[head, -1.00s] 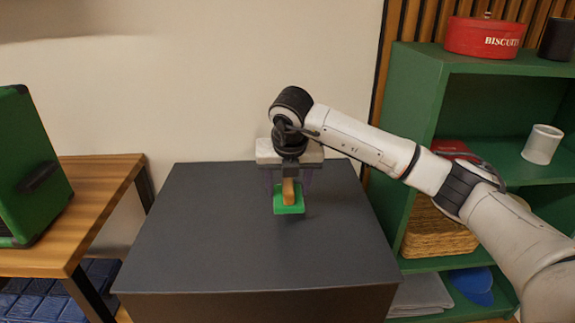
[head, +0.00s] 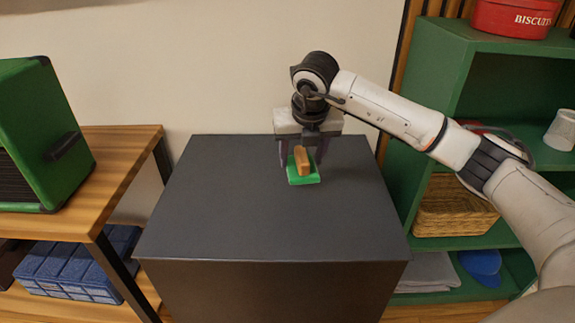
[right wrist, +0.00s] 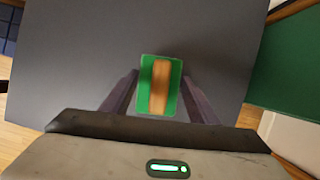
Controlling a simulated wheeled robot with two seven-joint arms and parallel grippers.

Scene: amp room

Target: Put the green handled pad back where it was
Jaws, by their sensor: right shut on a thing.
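The green pad (head: 292,177) with a brown wooden handle (head: 302,160) is over the back part of the dark cabinet top (head: 240,215). I cannot tell whether its underside touches the surface. My right gripper (head: 303,160) comes down from above, shut on the pad, with one finger on each side. In the right wrist view the green pad (right wrist: 146,75) and its handle (right wrist: 160,88) show between the fingers of the right gripper (right wrist: 158,90). My left gripper is not in view.
A green amp-like box (head: 70,110) stands on a wooden table (head: 120,150) at left, with blue crates (head: 75,270) below. A green shelf (head: 455,80) at right holds a red biscuit tin (head: 510,17), a white cup (head: 562,130) and a basket (head: 455,212). The cabinet's front area is bare.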

